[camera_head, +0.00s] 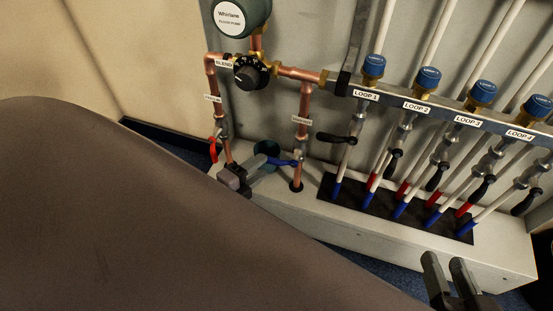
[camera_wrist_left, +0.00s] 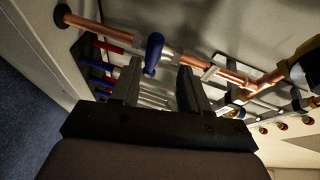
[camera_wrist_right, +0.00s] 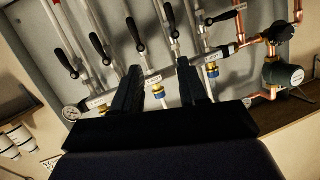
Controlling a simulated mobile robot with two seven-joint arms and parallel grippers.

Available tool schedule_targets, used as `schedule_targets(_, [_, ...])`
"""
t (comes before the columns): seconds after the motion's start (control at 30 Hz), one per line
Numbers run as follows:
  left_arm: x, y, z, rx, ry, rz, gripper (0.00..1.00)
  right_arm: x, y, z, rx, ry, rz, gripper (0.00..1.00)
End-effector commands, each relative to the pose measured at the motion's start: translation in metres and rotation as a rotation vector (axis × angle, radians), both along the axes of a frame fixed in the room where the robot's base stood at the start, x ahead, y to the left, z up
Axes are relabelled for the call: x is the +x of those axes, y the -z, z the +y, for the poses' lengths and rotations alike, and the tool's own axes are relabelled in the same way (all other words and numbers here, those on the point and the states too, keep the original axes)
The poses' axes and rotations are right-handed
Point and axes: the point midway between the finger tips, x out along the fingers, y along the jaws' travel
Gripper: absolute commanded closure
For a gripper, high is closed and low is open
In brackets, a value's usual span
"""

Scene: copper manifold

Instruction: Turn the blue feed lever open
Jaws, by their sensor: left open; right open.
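The blue feed lever (camera_head: 285,163) is on the right-hand vertical copper pipe (camera_head: 303,125) in the head view. It sticks out to the left, across the pipe. My left gripper (camera_head: 255,172) is open close to the lever's free end, partly hidden by my arm. In the left wrist view the blue lever (camera_wrist_left: 153,52) shows between the open fingers (camera_wrist_left: 158,88), near the left fingertip; I cannot tell whether they touch. My right gripper (camera_head: 448,268) is open and empty at the lower right of the head view, away from the lever.
A red lever (camera_head: 213,150) is on the left copper pipe. A dark teal container (camera_head: 267,152) stands behind my left gripper. Black loop levers (camera_head: 393,163) hang under the manifold at right. The white plinth (camera_head: 350,225) is bare along its front. A mixing dial (camera_head: 250,73) sits above.

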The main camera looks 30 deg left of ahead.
Motion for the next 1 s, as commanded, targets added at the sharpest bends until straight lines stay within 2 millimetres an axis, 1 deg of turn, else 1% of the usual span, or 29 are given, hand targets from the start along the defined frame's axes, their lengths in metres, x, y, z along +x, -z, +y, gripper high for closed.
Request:
schedule_targets(0.03, [0.002,0.010,0.001,0.021,0.008,-0.008,0.55,0.000,0.007,0.001,0.004,-0.005,-0.006,0.57])
schedule_targets(0.17, [0.005,0.013,0.002,0.049,0.020,-0.019,0.55,-0.001,0.006,0.003,0.009,-0.009,-0.013,0.57])
schedule_targets(0.27, [0.012,0.014,0.001,0.054,0.022,-0.023,0.55,-0.001,0.006,0.002,0.003,-0.009,-0.023,0.57])
schedule_targets(0.5, [0.044,0.019,-0.005,0.054,0.021,-0.022,0.55,-0.003,0.007,-0.004,-0.033,0.003,-0.071,0.57])
schedule_targets(0.7, [0.065,0.022,-0.008,0.052,0.021,-0.020,0.55,-0.005,0.006,-0.008,-0.060,0.010,-0.105,0.57])
schedule_targets(0.8, [0.071,0.022,-0.009,0.051,0.021,-0.020,0.55,-0.005,0.005,-0.009,-0.067,0.011,-0.114,0.57])
schedule_targets(1.0, [0.073,0.022,-0.010,0.051,0.020,-0.018,0.55,-0.005,0.004,-0.010,-0.072,0.013,-0.119,0.57])
